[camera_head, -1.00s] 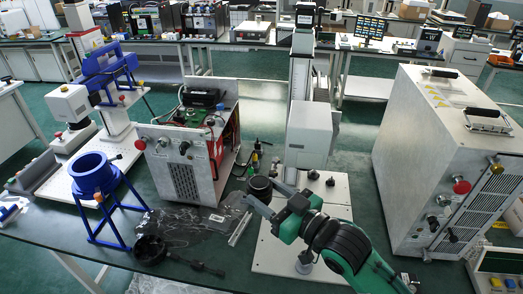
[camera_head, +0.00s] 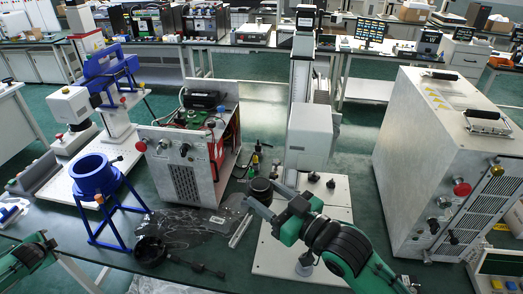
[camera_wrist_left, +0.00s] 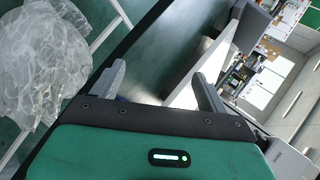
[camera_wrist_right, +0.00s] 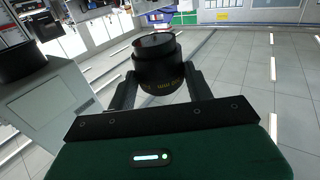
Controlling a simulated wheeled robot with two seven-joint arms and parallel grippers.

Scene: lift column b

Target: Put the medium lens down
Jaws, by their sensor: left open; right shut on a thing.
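The lens, a black ribbed cylinder (camera_head: 260,187), is between the fingers of my right gripper (camera_head: 262,203), left of the white column head. In the right wrist view the lens (camera_wrist_right: 158,66) stands upright between both fingertips, with a dark glass top and small yellow markings. My right gripper is shut on it and holds it above the table, with floor behind it. My left gripper (camera_wrist_left: 165,85) is open and empty in the left wrist view; its arm shows at the lower left edge of the head view.
A lift column with a white head (camera_head: 310,137) stands on a white base plate (camera_head: 275,258). A blue ring stand (camera_head: 95,180), an open electronics box (camera_head: 180,180), a clear bag (camera_head: 190,222) and a black round part (camera_head: 150,250) occupy the left. A large grey cabinet (camera_head: 420,150) stands right.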

